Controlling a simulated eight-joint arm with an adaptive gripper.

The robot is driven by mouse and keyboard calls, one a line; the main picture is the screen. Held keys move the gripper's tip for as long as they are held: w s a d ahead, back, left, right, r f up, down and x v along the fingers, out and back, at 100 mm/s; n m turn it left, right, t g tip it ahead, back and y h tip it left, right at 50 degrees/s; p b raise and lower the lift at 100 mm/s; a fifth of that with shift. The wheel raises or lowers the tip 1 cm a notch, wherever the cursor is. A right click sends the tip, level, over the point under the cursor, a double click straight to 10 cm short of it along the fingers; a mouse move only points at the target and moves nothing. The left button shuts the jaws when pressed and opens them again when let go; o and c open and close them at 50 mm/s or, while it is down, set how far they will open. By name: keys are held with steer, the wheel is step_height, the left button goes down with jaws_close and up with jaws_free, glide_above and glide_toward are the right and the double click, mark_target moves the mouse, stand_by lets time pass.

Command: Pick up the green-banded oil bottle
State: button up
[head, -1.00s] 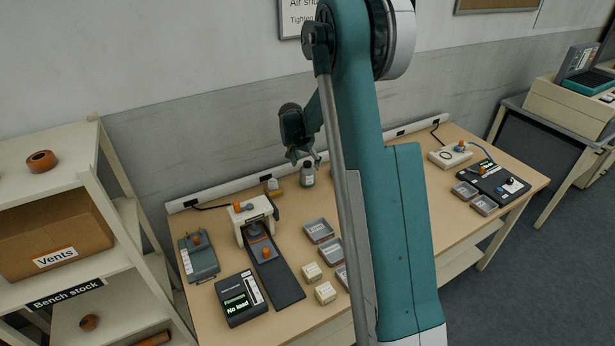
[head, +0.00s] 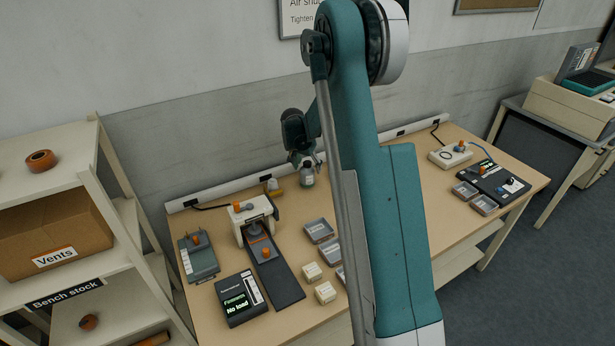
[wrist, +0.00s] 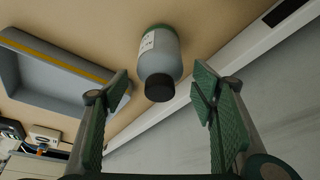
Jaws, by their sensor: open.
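The green-banded oil bottle (wrist: 158,66) is grey with a black cap, a white label and a green band at its base. In the wrist view it shows at the upper middle, cap toward me. In the head view the bottle (head: 307,178) stands at the back of the bench, close to the wall, its top partly covered by my gripper. My gripper (head: 307,161) is open just above it. In the wrist view the two green ribbed fingers (wrist: 163,95) are spread wide, with the cap between them in the picture; neither finger visibly touches the bottle.
A grey tray with a yellow stripe (wrist: 62,62) lies left of the bottle in the wrist view. A white rail (wrist: 235,55) runs along the wall behind it. Small grey trays (head: 318,232) lie in front.

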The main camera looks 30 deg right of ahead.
steer(key=shift+b+x, duration=0.3)
steer(key=shift+x, duration=2.15)
steer(key=shift+d, duration=0.1)
steer(key=c, duration=1.1)
